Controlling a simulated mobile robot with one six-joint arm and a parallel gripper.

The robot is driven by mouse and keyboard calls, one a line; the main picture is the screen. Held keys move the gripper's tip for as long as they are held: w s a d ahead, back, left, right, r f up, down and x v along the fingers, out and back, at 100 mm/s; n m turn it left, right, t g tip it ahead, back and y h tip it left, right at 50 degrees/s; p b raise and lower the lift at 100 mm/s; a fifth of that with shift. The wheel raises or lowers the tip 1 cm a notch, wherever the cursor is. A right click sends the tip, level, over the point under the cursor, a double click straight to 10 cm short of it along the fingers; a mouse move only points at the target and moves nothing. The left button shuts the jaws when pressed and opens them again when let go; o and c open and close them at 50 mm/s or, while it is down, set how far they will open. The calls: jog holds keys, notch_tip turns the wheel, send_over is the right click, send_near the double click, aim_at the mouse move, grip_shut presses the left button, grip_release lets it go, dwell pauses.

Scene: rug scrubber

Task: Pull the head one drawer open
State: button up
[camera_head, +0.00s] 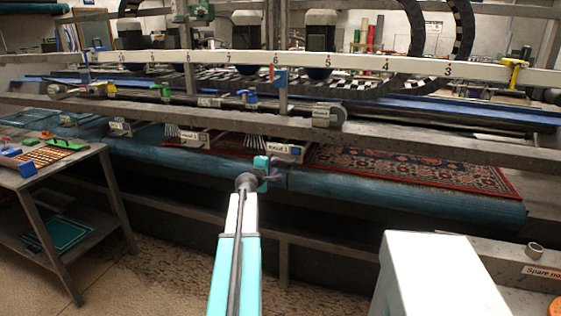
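A labelled drawer-like unit (295,153) sits under the machine's front beam, with thin bristle-like rods at its left. Its white label (279,148) seems to end in 1, but the text is too small to read surely. A similar labelled unit (197,138) is to its left. My gripper (273,168) is at the end of my teal and white arm, just below and left of the label. I cannot tell whether it touches the unit. The fingers are small and dark, so their opening is unclear. My wrist hides what lies behind it.
A patterned red rug (410,172) lies on a blue roller bed (400,201) behind my gripper. A grey beam (440,150) crosses above. A metal table (50,172) with small parts stands left. A white box (440,275) stands at front right.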

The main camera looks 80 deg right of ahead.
aim_at(281, 160)
jog(key=shift+p+x, duration=0.7)
jog(key=shift+x, duration=3.85)
jog(key=shift+f, duration=0.1)
grip_shut()
